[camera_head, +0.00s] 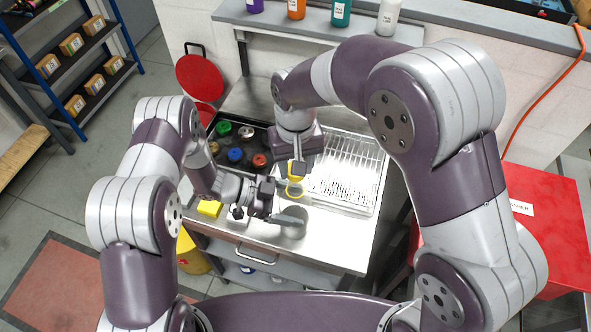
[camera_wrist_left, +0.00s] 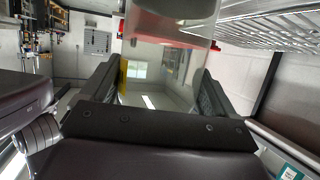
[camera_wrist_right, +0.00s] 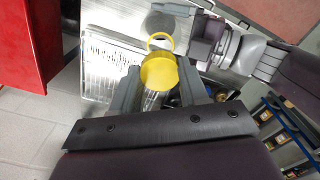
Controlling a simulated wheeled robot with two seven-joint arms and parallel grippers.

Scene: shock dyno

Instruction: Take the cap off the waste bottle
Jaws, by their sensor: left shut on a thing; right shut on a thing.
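A pale, see-through bottle (camera_head: 293,229) with a grey round top stands at the front of the steel bench, and its wall fills the upper middle of the left wrist view (camera_wrist_left: 170,22). My left gripper (camera_head: 278,214) is shut on it from the left. My right gripper (camera_head: 296,172) points down behind the bottle. It is shut on a yellow cap (camera_head: 294,188) with a ring-shaped part; the cap shows between its fingers in the right wrist view (camera_wrist_right: 159,73). The cap appears apart from the bottle. A pale streaked patch below the cap there is unclear.
A wire-rack tray (camera_head: 345,170) lies right of the grippers. A dark tray (camera_head: 240,145) with several coloured caps is at the back left. A yellow block (camera_head: 210,208) sits at the left edge. Several bottles (camera_head: 341,12) stand on the rear shelf.

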